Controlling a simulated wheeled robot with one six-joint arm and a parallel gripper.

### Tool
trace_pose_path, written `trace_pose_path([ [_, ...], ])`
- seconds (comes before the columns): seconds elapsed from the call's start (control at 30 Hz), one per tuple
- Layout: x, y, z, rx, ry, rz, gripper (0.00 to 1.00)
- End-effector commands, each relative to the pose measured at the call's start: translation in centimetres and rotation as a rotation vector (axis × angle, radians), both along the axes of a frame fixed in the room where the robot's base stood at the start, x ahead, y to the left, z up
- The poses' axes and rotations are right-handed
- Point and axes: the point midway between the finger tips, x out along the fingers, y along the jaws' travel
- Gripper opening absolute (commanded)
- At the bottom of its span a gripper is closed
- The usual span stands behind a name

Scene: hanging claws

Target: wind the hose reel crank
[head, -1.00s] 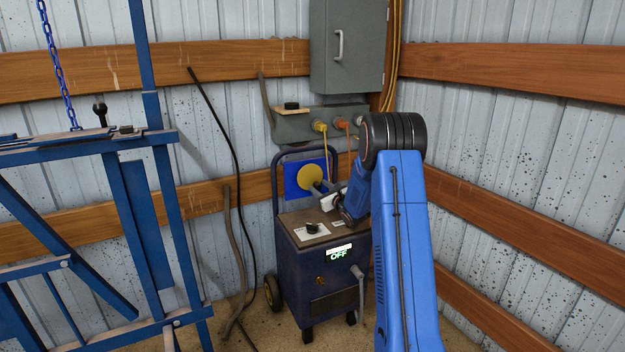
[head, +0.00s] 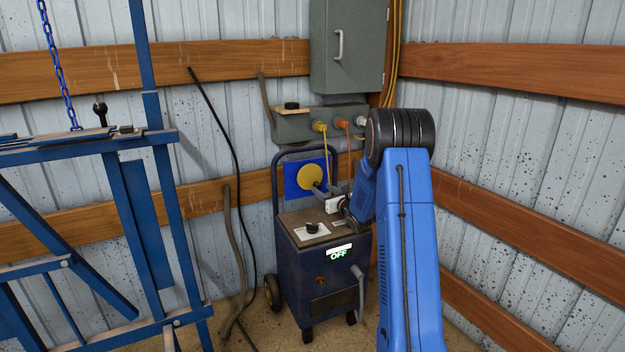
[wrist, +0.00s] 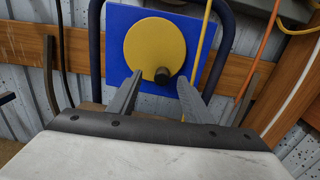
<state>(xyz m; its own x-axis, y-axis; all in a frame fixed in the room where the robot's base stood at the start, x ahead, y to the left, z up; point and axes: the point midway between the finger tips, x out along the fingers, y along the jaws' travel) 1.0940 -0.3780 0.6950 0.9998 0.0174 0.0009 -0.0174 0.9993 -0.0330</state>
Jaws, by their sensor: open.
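The hose reel crank shows as a yellow disc (wrist: 152,45) on a square blue plate (wrist: 117,45), with a dark round knob (wrist: 162,75) low on the disc. In the head view the disc (head: 310,176) and the plate (head: 292,188) stand behind the wheeled cabinet's top. My gripper (wrist: 160,78) is open and points at the disc. In the wrist view the knob appears between the two fingertips; contact with either finger cannot be told. In the head view my gripper (head: 331,188) partly covers the disc's lower right.
A dark blue wheeled cabinet (head: 318,270) with an "OFF" display stands below my gripper. Its tube handle (head: 276,200) frames the plate. A grey outlet box (head: 295,128) with yellow and orange cables hangs above. A blue steel frame (head: 130,230) is at left.

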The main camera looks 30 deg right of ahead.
Motion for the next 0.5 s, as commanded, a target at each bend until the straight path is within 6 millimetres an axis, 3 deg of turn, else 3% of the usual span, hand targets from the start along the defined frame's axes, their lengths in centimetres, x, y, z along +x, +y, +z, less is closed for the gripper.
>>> trace_pose_path([
  [0.5,0.00,-0.44,-0.23,0.516,0.001,0.000,0.45],
])
